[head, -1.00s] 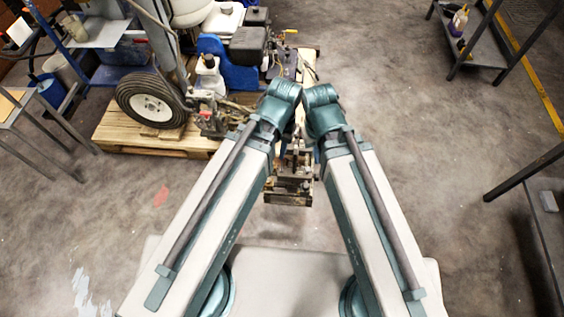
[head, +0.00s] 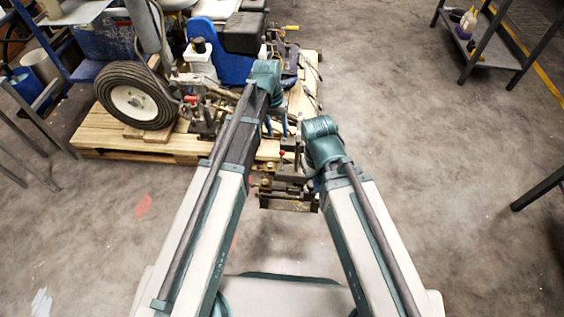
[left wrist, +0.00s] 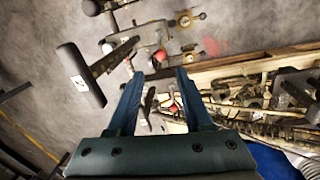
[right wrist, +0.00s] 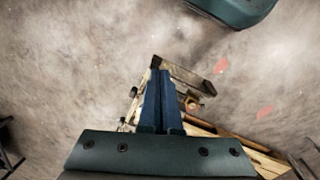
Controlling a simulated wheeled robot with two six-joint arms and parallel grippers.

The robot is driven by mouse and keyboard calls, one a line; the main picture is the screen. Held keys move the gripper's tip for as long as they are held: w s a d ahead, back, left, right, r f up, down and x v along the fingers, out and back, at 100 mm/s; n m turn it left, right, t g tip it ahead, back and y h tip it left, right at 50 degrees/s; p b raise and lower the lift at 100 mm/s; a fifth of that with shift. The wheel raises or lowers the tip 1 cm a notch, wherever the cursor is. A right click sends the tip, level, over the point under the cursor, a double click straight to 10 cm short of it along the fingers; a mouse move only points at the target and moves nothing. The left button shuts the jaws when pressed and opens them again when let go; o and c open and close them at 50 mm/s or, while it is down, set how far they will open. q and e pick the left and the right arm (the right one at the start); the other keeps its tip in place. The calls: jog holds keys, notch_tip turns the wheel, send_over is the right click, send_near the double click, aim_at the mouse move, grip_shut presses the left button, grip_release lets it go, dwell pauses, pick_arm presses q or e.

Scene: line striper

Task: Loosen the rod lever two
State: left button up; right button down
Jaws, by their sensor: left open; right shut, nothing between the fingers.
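In the left wrist view, a dark T-shaped handle (left wrist: 80,76) carries a white label that appears to read 2. Its stem runs right toward a metal bracket with a red knob (left wrist: 160,56). A second red knob (left wrist: 174,108) shows between and beyond my left fingers. My left gripper (left wrist: 164,76) is open and empty, to the right of the handle and apart from it.
The striper stands on a wooden pallet (head: 100,145), with a large wheel (head: 138,103) at the left. Hoses and fittings (left wrist: 250,115) crowd the right of the left wrist view.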

aim_at(282, 153)
pick_arm(q)
jog(key=shift+f, duration=0.15)
jog(key=f+b, duration=0.4)
jog(key=d+f+b, duration=0.1)
jog(key=f+b, duration=0.8)
jog(key=shift+s+d+f+b, duration=0.1)
jog(key=shift+d+f+b, duration=0.15)
jog(key=shift+b, duration=0.1)
grip_shut()
dwell(1.2)
